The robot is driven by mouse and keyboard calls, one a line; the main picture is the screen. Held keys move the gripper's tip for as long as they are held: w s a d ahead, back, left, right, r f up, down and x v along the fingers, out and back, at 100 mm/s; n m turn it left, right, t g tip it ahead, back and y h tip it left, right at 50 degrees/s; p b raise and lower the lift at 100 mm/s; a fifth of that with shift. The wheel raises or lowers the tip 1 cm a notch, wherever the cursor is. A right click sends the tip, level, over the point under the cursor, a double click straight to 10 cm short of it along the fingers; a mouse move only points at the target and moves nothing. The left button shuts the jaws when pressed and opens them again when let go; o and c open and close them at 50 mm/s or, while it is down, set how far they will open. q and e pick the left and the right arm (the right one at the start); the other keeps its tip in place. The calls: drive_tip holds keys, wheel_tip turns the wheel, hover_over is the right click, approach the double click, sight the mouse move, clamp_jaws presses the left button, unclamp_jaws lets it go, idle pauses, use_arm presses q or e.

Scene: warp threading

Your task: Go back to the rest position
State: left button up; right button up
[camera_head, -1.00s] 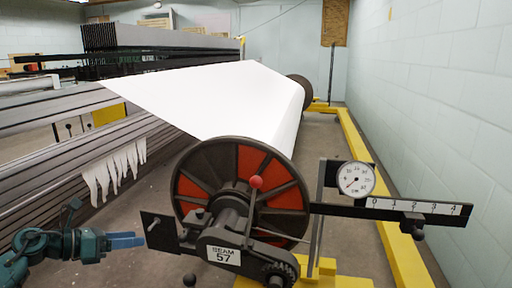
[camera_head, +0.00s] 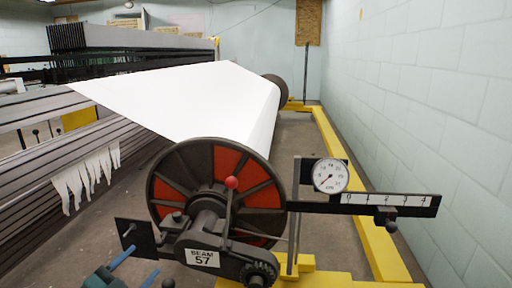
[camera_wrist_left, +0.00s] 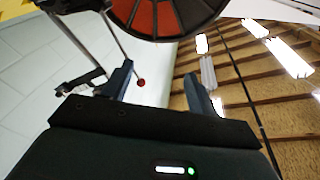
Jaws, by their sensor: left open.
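My left gripper (camera_head: 138,266) is at the bottom edge of the head view, its two blue fingers apart and nothing between them. It is left of the beam stand's lower black bracket and the "BEAM 57" label (camera_head: 203,257). In the left wrist view, the open dark fingers (camera_wrist_left: 161,88) frame empty space. A lever with a red ball (camera_wrist_left: 141,82) shows beyond them, and part of the red and black beam wheel (camera_wrist_left: 165,18) is above. The lever's red ball also shows in the head view (camera_head: 232,183). My right gripper is not in view.
The beam wheel (camera_head: 240,165) carries white warp cloth (camera_head: 190,95). A dial gauge (camera_head: 330,175) and a scale bar (camera_head: 395,200) extend right. A yellow floor rail (camera_head: 350,185) runs along the pale block wall (camera_head: 420,110). White strips (camera_head: 85,178) hang on the loom at left.

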use_arm(q)
drive_tip(key=s+d+n+h, duration=0.2)
drive_tip(key=s+d+h, duration=0.1)
drive_tip(key=s+d, duration=0.95)
drive_tip(key=s+d+r+n, duration=0.3)
drive_tip(key=s+d+r, duration=0.4)
drive_tip(key=r, duration=0.1)
drive_tip(key=a+r+n+g+y+p, duration=0.1)
drive_tip(key=r+p, duration=0.4)
drive_tip(key=p, duration=1.3)
drive_tip(key=s+a+r+n+g+y+p, duration=0.1)
drive_tip(key=a+r+g+y+p, duration=0.3)
drive_tip(key=p, duration=1.5)
drive_tip(key=shift+s+a+r+n+g+p, duration=0.15)
drive_tip(key=shift+s+r+n+g+p, duration=0.15)
drive_tip(key=shift+r+n+g, duration=0.5)
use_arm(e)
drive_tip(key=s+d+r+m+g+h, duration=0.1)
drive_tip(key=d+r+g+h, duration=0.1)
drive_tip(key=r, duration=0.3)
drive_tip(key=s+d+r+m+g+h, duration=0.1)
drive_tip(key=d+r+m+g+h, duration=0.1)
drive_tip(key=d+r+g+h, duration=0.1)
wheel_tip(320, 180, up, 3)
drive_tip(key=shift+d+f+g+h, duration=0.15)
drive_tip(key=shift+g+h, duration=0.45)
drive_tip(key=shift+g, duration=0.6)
